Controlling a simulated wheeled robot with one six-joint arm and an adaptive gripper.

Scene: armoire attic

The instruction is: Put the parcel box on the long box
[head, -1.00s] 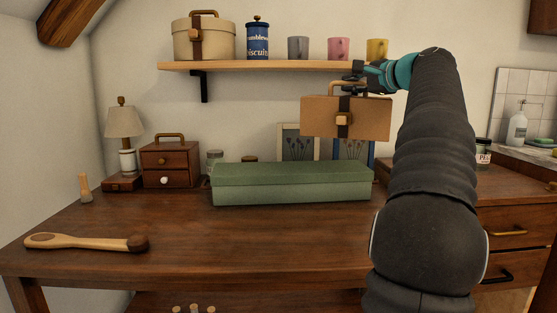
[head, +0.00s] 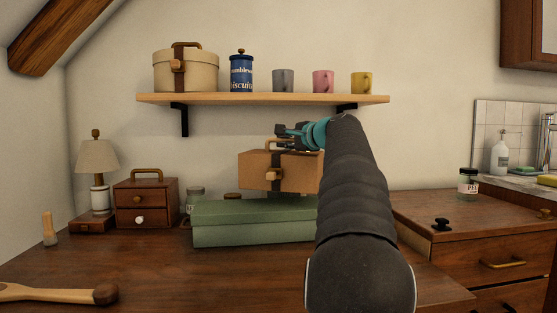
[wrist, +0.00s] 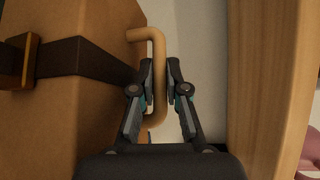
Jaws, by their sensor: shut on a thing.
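The parcel box (head: 262,172) is a brown carton with a dark strap, a brass clasp and a handle. In the wrist view the parcel box (wrist: 100,110) fills the left side, and my gripper (wrist: 162,78) is shut on its tan handle (wrist: 158,50). In the head view my gripper (head: 287,138) is above the parcel box, and my arm hides the box's right end. The long box (head: 250,232) is green, lidded and lies on the desk. The parcel box appears level over its right part; I cannot tell whether they touch.
A wall shelf (head: 250,99) with a round box, a tin and several mugs is above and behind. A small drawer chest (head: 146,205) and lamp (head: 97,160) stand left. A wooden spoon (head: 55,293) lies in front. A jar (head: 468,183) stands right.

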